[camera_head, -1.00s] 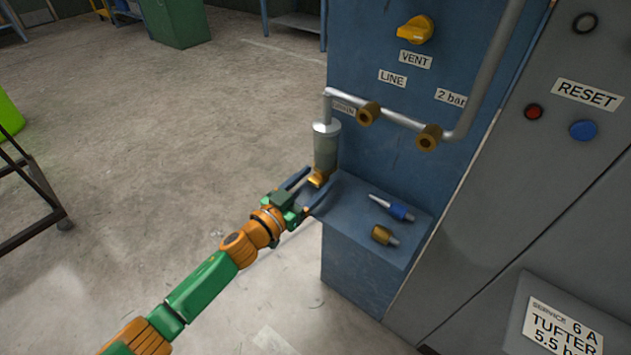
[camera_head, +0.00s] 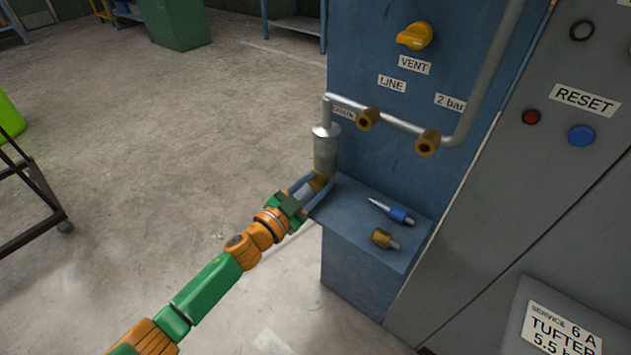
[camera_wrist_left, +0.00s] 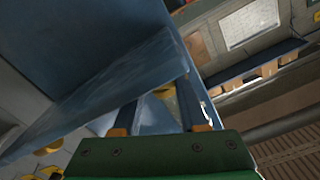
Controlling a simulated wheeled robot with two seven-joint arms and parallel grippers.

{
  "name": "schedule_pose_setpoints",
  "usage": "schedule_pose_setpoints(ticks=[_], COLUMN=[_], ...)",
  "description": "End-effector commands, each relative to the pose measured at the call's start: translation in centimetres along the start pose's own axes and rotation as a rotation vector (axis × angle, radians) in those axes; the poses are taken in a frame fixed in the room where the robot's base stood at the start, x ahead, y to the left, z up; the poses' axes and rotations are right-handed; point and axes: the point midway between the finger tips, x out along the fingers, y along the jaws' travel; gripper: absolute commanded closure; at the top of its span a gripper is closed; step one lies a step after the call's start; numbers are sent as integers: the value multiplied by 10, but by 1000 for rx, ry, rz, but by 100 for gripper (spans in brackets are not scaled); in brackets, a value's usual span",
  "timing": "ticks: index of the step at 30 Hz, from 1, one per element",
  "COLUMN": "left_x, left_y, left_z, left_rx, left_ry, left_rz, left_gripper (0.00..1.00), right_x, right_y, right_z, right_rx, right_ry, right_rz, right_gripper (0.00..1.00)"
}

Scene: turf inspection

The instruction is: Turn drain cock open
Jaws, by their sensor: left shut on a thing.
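The drain cock (camera_head: 319,182) is a small brass-yellow piece at the bottom of a grey cylindrical bowl (camera_head: 325,150), which hangs under the pipe on the blue panel. My left gripper (camera_head: 318,187) reaches it from the lower left and is shut on it, with one finger on each side. The fingers hide part of the cock, so its turn angle cannot be told. In the left wrist view the two fingers (camera_wrist_left: 155,110) point away from the green palm, and only a bit of yellow (camera_wrist_left: 165,91) shows between them. My right gripper does not show.
A blue ledge (camera_head: 350,210) below the bowl carries a blue-tipped tool (camera_head: 398,214) and a brass fitting (camera_head: 381,238). Above are a yellow vent knob (camera_head: 415,36) and a grey pipe with brass fittings (camera_head: 428,142). Grey cabinet with buttons (camera_head: 581,135) stands right.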

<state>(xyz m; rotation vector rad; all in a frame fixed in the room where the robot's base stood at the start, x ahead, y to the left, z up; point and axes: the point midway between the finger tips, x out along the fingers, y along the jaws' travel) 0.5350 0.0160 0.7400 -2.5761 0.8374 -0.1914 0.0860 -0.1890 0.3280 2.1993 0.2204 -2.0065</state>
Motion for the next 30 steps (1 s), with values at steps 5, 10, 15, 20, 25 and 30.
schedule_pose_setpoints(ticks=[5,10,15,20,25,30], left_x=[0,0,0,0,0,0], left_y=[0,0,0,0,1,0], left_z=[0,0,0,1,1,1], left_rx=[51,49,49,48,43,-161], left_ry=[-1,-1,-1,-1,-1,0], left_rz=[0,0,0,0,1,0], left_gripper=[100,55,28,28,28,28], right_x=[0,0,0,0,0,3], right_y=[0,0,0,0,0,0], right_z=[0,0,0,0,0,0], right_rx=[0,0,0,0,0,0], right_ry=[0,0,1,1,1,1], right_rz=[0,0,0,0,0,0], right_gripper=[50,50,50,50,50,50])
